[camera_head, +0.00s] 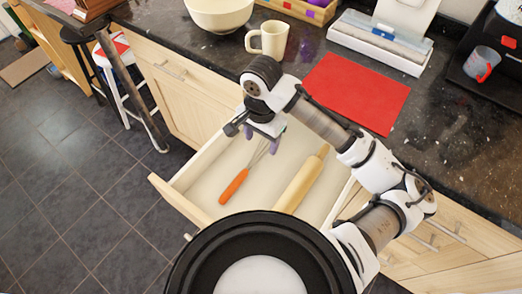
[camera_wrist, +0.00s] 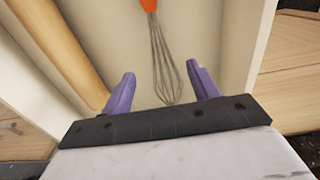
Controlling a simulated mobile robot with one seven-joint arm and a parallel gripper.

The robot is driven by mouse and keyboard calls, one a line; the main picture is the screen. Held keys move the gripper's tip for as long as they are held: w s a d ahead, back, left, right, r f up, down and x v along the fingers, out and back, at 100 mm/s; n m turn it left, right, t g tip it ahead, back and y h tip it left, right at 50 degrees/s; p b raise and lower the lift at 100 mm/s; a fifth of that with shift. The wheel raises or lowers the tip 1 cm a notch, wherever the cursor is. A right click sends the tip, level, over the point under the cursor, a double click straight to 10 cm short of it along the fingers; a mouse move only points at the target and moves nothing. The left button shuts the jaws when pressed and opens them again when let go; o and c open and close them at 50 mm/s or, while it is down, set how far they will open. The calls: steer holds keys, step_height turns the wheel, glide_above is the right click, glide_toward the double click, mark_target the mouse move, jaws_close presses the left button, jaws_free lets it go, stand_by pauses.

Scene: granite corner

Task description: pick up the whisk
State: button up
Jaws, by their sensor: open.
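The whisk (camera_head: 236,182) lies in an open drawer, its orange handle toward the drawer front and its wire end toward the counter. In the wrist view the whisk's wires (camera_wrist: 163,65) point down between my two purple fingers, with part of the orange handle at the top edge. My gripper (camera_head: 262,140) is over the back part of the drawer, above the wire end. In the wrist view my gripper (camera_wrist: 161,90) is open with nothing held, its fingers on either side of the wire tip. How high the fingers are above the whisk I cannot tell.
A wooden rolling pin (camera_head: 301,182) lies beside the whisk in the drawer (camera_head: 205,178). The drawer walls stand close around. On the dark counter above are a red mat (camera_head: 357,92), a cream mug (camera_head: 268,40) and a bowl (camera_head: 219,14).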

steer(key=shift+w+f+p, duration=0.2)
steer(key=shift+f+p, duration=0.1)
steer(key=shift+f, duration=1.9)
steer(key=c, duration=1.1)
